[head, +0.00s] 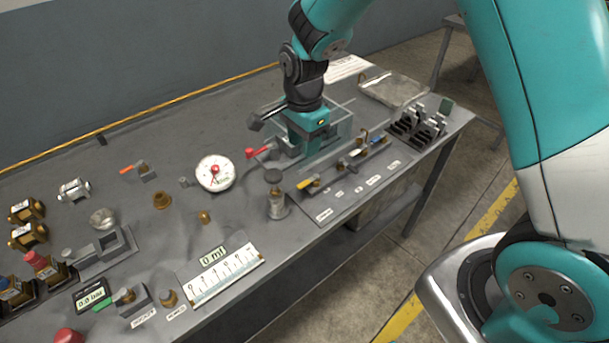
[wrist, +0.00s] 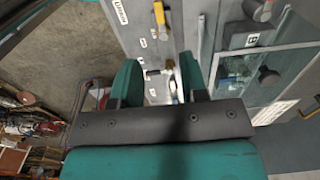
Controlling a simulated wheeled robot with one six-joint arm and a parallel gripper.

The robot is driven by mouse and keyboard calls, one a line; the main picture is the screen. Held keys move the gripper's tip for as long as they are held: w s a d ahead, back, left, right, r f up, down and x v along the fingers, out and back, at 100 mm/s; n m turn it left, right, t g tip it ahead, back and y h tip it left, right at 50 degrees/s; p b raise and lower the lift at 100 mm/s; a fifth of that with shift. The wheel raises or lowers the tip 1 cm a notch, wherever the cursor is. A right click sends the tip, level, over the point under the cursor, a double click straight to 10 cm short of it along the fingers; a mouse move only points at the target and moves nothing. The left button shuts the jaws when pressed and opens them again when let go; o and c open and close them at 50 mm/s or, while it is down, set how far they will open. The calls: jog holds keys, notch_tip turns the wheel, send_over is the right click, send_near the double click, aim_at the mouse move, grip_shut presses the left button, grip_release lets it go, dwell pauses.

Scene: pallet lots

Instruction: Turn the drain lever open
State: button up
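A strip of small labelled fittings runs along the bench's front edge in the head view. It carries a yellow-handled lever (head: 309,184) near its left end and a blue-handled lever (head: 376,141) farther right. The label text is too small to tell which one is the drain lever. My gripper (wrist: 158,70) is open in the wrist view, its two teal fingers apart.
A clear-walled tank (head: 345,124) stands close to my gripper. A red-handled lever (head: 262,152) and a round gauge (head: 215,174) are left of it. A metal cylinder (head: 277,205) stands near the front edge. Black slotted racks (head: 418,124) stand at the right end.

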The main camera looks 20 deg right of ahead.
aim_at(304, 183)
notch_tip(304, 183, down, 12)
jog(key=shift+r+p, duration=0.15)
jog(key=shift+p, duration=0.85)
grip_shut()
